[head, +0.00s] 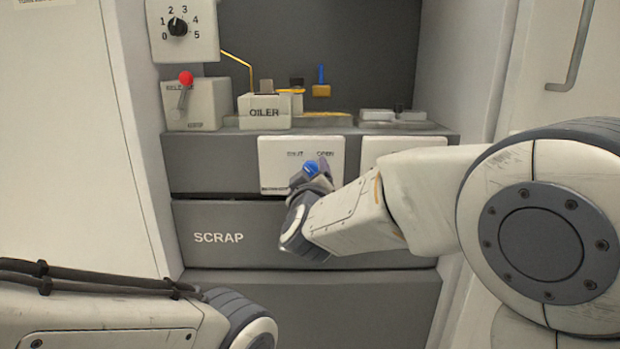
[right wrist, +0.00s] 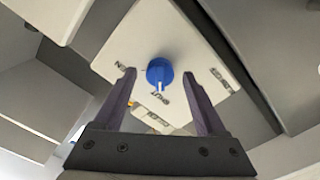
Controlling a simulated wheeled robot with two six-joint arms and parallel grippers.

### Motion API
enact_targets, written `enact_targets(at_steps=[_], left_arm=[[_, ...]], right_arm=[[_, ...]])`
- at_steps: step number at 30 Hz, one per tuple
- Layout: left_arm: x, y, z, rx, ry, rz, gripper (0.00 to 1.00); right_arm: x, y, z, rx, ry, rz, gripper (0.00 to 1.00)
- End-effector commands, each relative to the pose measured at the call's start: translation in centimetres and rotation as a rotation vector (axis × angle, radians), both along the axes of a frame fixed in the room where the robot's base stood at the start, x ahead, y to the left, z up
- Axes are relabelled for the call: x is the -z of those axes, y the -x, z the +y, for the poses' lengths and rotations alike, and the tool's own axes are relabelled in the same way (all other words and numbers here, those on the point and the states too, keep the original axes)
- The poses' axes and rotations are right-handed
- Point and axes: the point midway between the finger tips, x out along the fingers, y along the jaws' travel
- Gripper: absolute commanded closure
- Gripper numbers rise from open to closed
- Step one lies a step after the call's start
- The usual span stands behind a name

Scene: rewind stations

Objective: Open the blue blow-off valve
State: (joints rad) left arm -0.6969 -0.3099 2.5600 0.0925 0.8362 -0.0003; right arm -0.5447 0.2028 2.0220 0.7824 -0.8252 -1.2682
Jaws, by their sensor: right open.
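The blue blow-off valve knob (head: 312,168) sits on a white plate (head: 272,163) marked SHUT and OPEN, on the grey front above the SCRAP drawer. In the right wrist view the knob (right wrist: 160,72) shows a small pale mark at its edge toward the word that seems to read SHUT. My right gripper (head: 322,172) is at the knob and partly hides it and the plate. In the right wrist view its open fingers (right wrist: 159,77) stand on either side of the knob, with gaps between. My left arm shows at the bottom left; its gripper is out of view.
The SCRAP drawer (head: 290,236) lies below the plate. A second white plate (head: 385,146) is to the right, partly behind my right arm. Above are the OILER box (head: 264,122), a red-knobbed lever (head: 186,78) and a numbered dial (head: 178,27). Pale walls close in both sides.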

Motion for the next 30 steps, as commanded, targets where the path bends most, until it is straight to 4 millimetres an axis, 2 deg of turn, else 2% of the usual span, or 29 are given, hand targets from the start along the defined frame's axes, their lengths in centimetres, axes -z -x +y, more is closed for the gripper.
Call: enact_targets(at_steps=[5,6,8,9,12,22,30], left_arm=[[-0.02,0.00,0.00,0.000,0.000,0.000,0.50],[-0.02,0.00,0.00,0.000,0.000,0.000,0.50],[-0.02,0.00,0.00,0.000,0.000,0.000,0.50],[-0.02,0.00,0.00,0.000,0.000,0.000,0.50],[-0.02,0.00,0.00,0.000,0.000,0.000,0.50],[-0.14,0.00,0.00,0.000,0.000,0.000,0.50],[-0.48,-0.01,0.00,0.000,0.000,0.000,0.50]], right_arm=[[-0.01,-0.03,0.00,0.000,0.000,0.000,0.26],[-0.01,-0.02,-0.01,0.000,0.000,0.000,0.30],[0.00,-0.01,0.00,0.000,0.000,0.000,0.53],[0.00,-0.01,0.00,0.000,0.000,0.000,0.68],[0.01,0.00,0.00,0.000,0.000,0.001,1.00],[0.02,0.02,0.01,0.000,-0.039,0.001,1.00],[0.04,0.03,0.00,-0.001,-0.200,0.003,1.00]])
